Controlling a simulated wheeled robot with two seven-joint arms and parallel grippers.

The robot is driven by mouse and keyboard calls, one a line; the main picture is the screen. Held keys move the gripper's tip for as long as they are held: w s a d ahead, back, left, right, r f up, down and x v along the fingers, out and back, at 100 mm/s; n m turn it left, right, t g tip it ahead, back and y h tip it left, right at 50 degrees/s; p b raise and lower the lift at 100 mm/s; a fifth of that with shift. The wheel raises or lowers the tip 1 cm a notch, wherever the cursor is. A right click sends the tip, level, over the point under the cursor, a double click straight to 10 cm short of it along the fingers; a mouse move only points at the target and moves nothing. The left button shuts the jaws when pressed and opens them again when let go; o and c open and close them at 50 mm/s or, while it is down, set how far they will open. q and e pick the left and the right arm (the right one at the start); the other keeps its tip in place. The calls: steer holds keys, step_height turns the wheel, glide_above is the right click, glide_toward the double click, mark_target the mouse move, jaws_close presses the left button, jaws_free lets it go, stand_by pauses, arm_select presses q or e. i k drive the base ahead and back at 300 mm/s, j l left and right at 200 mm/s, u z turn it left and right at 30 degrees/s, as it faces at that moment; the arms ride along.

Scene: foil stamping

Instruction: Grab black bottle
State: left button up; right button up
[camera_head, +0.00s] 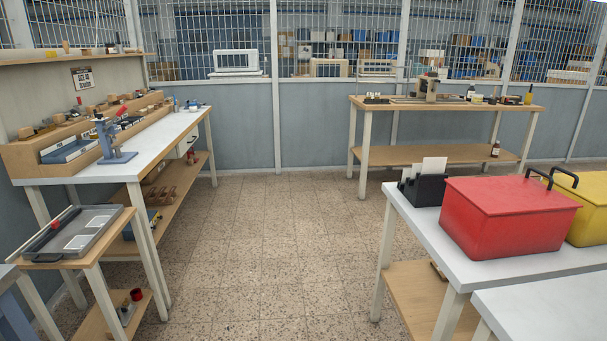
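Small dark items (490,100) sit on the top of the same bench, too small to identify. Neither of my grippers is in view.
The tiled floor (265,240) is clear between the left workbench (150,150) and the right white table (420,225). The back workbench (440,104) stands beyond. A red box (505,220) and yellow box (588,205) sit on the right table.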

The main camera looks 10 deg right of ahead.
mark_target(472, 90)
steer(key=i+z, duration=0.15)
steer(key=i, duration=1.65)
steer(key=i+z, duration=0.15)
steer(key=i, duration=0.4)
steer(key=i+j+z, duration=0.1)
steer(key=i, duration=0.45)
steer(key=i+j+z, duration=0.15)
steer(key=i, duration=0.4)
steer(key=i+j+z, duration=0.15)
steer(key=i, duration=0.4)
steer(key=i+j+z, duration=0.1)
steer(key=i+j, duration=0.15)
steer(key=i, duration=0.3)
steer(key=i+l+z, duration=0.4)
steer(key=i, duration=0.45)
steer(key=i+z, duration=0.4)
steer(key=i, duration=0.45)
steer(key=i+j+z, duration=0.3)
steer(key=i+z, duration=0.15)
steer(key=i, duration=0.4)
